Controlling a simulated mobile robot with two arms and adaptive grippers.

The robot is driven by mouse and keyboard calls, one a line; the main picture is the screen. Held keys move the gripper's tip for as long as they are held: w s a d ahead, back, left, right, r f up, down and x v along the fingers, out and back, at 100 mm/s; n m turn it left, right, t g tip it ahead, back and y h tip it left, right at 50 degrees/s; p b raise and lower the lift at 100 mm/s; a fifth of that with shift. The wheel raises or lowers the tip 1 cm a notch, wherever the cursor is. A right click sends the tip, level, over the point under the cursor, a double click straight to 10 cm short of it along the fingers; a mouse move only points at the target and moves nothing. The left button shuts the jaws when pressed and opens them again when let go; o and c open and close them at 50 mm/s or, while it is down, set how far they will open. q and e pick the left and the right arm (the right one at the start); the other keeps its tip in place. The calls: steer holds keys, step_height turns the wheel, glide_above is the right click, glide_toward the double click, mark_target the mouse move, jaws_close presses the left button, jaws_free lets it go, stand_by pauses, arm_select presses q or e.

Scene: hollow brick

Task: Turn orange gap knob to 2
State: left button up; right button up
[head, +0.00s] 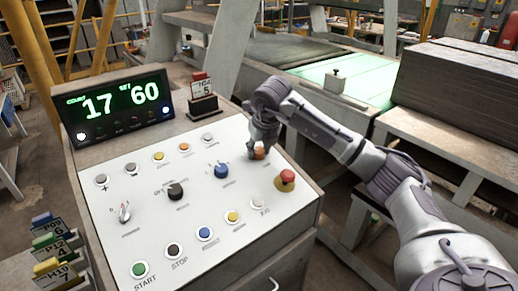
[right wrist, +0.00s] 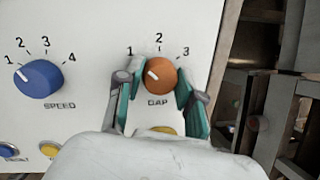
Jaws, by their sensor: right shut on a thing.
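The orange GAP knob (right wrist: 163,72) sits on the white panel, with 1, 2 and 3 printed in an arc above it. Its white pointer line is at its left side and slants up-left, towards the 1. My right gripper (right wrist: 157,86) is shut on the knob, one finger on its left and one on its right. In the head view the right gripper (head: 260,149) reaches down on the panel's right part and partly hides the orange knob (head: 259,154). My left gripper is not in view.
The blue SPEED knob (right wrist: 39,78) is left of the orange knob. A red mushroom button (head: 287,176) stands close to my right gripper. A black knob (head: 176,191) and several buttons are on the panel. The display (head: 118,106) reads 17 and 60.

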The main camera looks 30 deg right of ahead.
steer(key=shift+m, duration=0.3)
steer(key=m+b, duration=0.1)
steer(key=m, duration=0.3)
steer(key=shift+b, duration=0.4)
steer(key=m+g+b, duration=0.1)
steer(key=m, duration=0.4)
steer(key=shift+d, duration=0.1)
steer(key=shift+r, duration=0.1)
steer(key=o, duration=1.1)
steer(key=shift+o, duration=0.2)
